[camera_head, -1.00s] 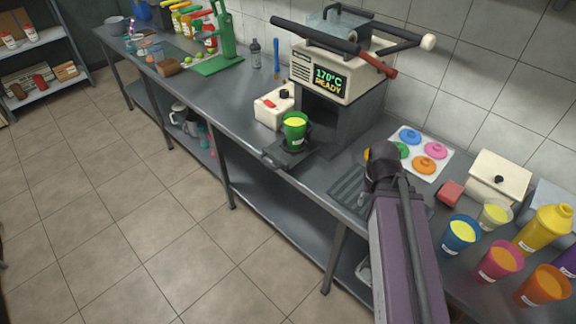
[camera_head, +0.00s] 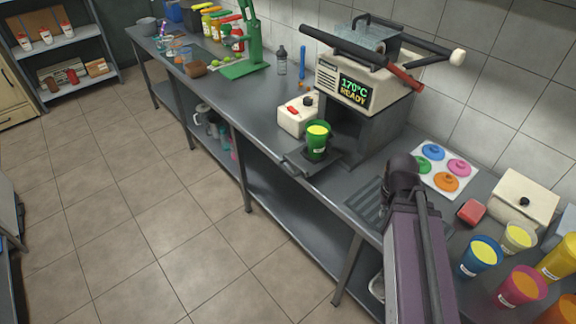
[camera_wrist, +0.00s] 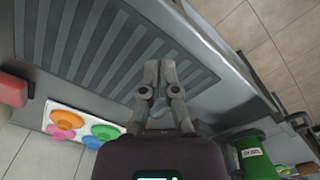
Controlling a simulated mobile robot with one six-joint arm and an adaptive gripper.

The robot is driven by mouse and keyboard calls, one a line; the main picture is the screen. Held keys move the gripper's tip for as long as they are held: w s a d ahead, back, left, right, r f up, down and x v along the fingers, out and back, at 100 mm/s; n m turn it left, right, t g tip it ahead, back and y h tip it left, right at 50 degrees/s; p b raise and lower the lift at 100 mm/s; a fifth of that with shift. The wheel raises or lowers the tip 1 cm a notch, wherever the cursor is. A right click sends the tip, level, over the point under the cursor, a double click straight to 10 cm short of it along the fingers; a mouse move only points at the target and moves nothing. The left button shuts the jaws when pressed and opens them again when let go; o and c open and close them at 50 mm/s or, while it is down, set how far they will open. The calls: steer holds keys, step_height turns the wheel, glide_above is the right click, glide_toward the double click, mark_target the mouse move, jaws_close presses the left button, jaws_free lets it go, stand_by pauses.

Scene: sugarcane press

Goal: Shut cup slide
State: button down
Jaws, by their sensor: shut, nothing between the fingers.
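The cup slide (camera_head: 324,163) is a dark plate pulled out from the front of the press (camera_head: 365,88), with a handle (camera_head: 294,166) at its front end. A green cup (camera_head: 316,146) with yellow contents stands upright on it. In the wrist view the green cup (camera_wrist: 253,158) is at the lower right, beside the slide's dark handle (camera_wrist: 292,119). My gripper (camera_wrist: 160,66) is shut and empty over the counter's ribbed drain area, apart from the slide. In the head view my arm hides the fingers.
A board with coloured lids (camera_head: 437,174) lies right of the press. A red block (camera_head: 472,212), a cream box (camera_head: 523,199) and several filled cups, one blue (camera_head: 480,257), stand further right. A cream box with a red switch (camera_head: 297,115) stands left of the press. The floor in front is clear.

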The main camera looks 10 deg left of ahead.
steer(key=w+a+n, duration=0.1)
steer(key=a+n, duration=0.1)
steer(key=w+a+n+h, duration=0.1)
steer(key=w+a+n, duration=0.1)
steer(key=w+a+n+h, duration=0.1)
steer(key=w+a+n, duration=0.1)
steer(key=shift+w+a+f+n+t, duration=0.1)
steer(key=shift+a+n+t, duration=0.1)
steer(key=shift+n+t, duration=0.15)
steer(key=w+a+n+t+h+b, duration=0.1)
steer(key=w+a+n, duration=0.1)
steer(key=a+n, duration=0.25)
steer(key=w+a+n+t+h, duration=0.1)
steer(key=w+a+n, duration=0.2)
steer(key=a, duration=0.3)
steer(key=n+t+h, duration=0.1)
steer(key=n+t, duration=0.3)
steer(key=n, duration=0.9)
glide_toward(291, 164)
steer(key=s+a+r, duration=0.2)
steer(key=shift+s+d+f+b, duration=0.1)
steer(key=shift+s+d+b, duration=0.1)
steer(key=shift+b, duration=0.25)
steer(key=shift+w, duration=0.1)
steer(key=b+x, duration=0.5)
steer(key=x, duration=0.2)
steer(key=shift+w+d+f+b, duration=0.15)
steer(key=shift+b, duration=0.15)
steer(key=shift+b+x, duration=0.75)
steer(key=shift+x, duration=0.5)
